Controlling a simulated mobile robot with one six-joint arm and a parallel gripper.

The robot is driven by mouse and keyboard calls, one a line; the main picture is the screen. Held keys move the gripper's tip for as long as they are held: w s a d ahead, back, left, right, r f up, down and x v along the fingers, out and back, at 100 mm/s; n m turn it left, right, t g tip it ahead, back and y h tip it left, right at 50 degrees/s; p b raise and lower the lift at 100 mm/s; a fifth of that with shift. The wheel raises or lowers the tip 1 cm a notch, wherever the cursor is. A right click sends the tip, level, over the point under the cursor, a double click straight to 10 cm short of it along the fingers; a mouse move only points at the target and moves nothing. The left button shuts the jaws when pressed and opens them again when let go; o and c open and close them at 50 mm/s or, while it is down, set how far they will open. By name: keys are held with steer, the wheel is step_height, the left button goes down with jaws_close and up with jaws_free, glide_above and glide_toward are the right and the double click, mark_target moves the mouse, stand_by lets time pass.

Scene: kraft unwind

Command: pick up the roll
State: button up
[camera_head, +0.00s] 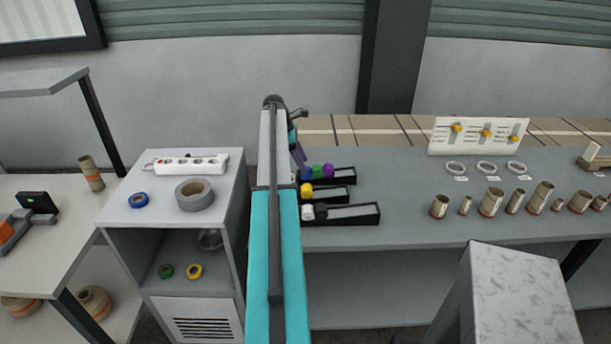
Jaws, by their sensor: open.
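Several things here could be called a roll, and I cannot tell which one is meant. A wide grey tape roll (195,195) lies flat on the white cabinet top, with a small blue tape roll (138,200) to its left. A brown kraft roll (91,174) stands on the left table. Several kraft rolls or tubes of mixed sizes, such as this one (541,198), stand in a row on the right bench. My gripper (299,158) is partly hidden behind my arm, over the bench's left end by the black trays. It is open and apart from all these rolls.
The white cabinet (168,217) also carries a power strip (188,165). Green (165,271) and yellow (195,271) tape rolls lie on its shelf. Black trays (350,215) hold coloured pieces on the grey bench (400,185). A white panel (478,136) stands behind. The bench middle is clear.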

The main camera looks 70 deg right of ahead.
steer(key=shift+p+x, duration=0.6)
steer(key=shift+x, duration=1.15)
steer(key=c, duration=1.1)
